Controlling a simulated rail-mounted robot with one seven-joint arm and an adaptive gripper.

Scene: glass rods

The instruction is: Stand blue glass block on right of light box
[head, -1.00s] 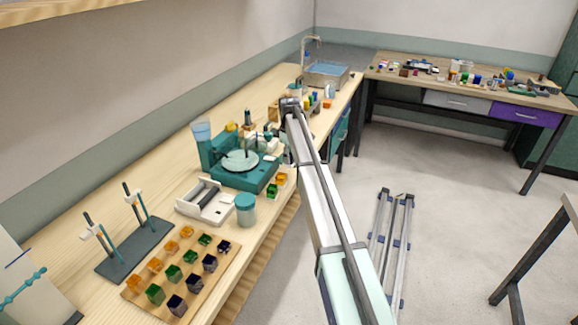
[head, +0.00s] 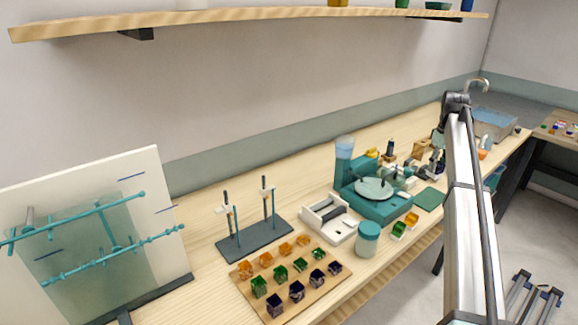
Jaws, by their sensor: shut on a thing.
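My arm reaches to the far part of the bench, and my gripper (head: 436,166) is small and partly hidden there. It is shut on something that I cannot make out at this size. Several dark blue glass blocks (head: 297,292) stand in the front row of a wooden board (head: 333,286), near the bench's front edge and well away from my gripper. Green blocks (head: 281,273) and orange blocks (head: 285,249) stand in rows behind them. I cannot tell for sure which thing is the light box.
A teal machine with a round plate (head: 376,188), a white tray device (head: 329,218) and a lidded jar (head: 368,238) stand mid-bench. A dark stand with rods (head: 255,240) and a large upright panel (head: 170,215) are left. A shelf (head: 250,22) hangs above. The sink (head: 494,124) is far right.

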